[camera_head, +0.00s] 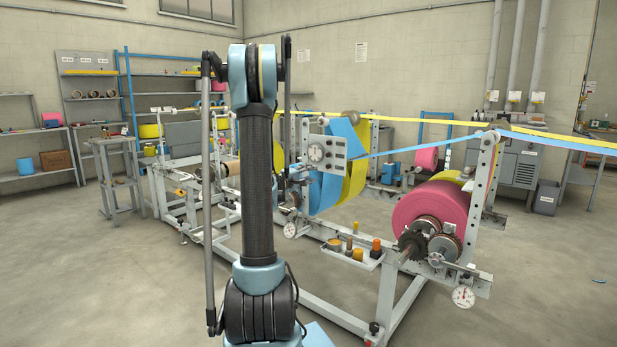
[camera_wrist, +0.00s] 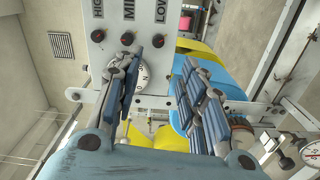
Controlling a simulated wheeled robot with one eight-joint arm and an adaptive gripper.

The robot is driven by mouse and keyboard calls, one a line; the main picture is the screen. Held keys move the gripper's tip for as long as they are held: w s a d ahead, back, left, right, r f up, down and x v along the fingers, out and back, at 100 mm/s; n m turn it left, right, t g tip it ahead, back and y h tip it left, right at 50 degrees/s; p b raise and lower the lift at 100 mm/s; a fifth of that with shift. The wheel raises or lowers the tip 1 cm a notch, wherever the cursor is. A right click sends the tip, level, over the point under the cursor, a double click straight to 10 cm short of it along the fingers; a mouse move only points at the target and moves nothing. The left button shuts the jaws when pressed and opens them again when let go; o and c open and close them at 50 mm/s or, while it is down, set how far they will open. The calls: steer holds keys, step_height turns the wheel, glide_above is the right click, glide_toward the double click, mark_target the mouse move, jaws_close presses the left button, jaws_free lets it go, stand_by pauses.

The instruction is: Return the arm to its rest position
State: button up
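My gripper (camera_wrist: 160,62) shows in the wrist view with its two blue-grey fingers apart and nothing between them. Behind the fingers is a grey control panel (camera_wrist: 115,20) marked HIGH, MID and LOW, with a round white dial (camera_wrist: 143,76) partly covered by the left finger. I cannot tell whether the fingers touch the panel. In the head view my arm stands upright in the middle, and the panel (camera_head: 337,147) is just right of it. The gripper is largely hidden behind the arm there.
A white machine frame (camera_head: 392,285) carries a large pink roll (camera_head: 420,210), with blue and yellow rolls (camera_head: 330,180) behind. A yellow web (camera_head: 430,122) and a blue web (camera_head: 440,143) run right. A small tray (camera_head: 350,258) juts from the frame. The floor (camera_head: 110,270) at left is clear.

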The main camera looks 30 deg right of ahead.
stand_by(0.4)
steer(key=s+a+f+m+g+y, duration=0.1)
steer(key=s+a+f+y, duration=0.4)
steer(key=s+a, duration=0.7)
steer(key=s+a+f+m+g+y, duration=0.1)
steer(key=s+a+f+y, duration=0.4)
steer(key=s+a, duration=0.8)
steer(key=s+a+f+g+y, duration=0.2)
steer(key=s+a+f+y, duration=0.3)
steer(key=s+a, duration=0.7)
steer(key=a+y, duration=0.1)
steer(key=a, duration=0.3)
steer(key=shift+s+a+f+m+g+y, duration=0.2)
steer(key=shift+m+g+y, duration=0.1)
steer(key=shift+m, duration=0.1)
steer(key=shift+w+f, duration=0.2)
steer(key=shift+w, duration=0.3)
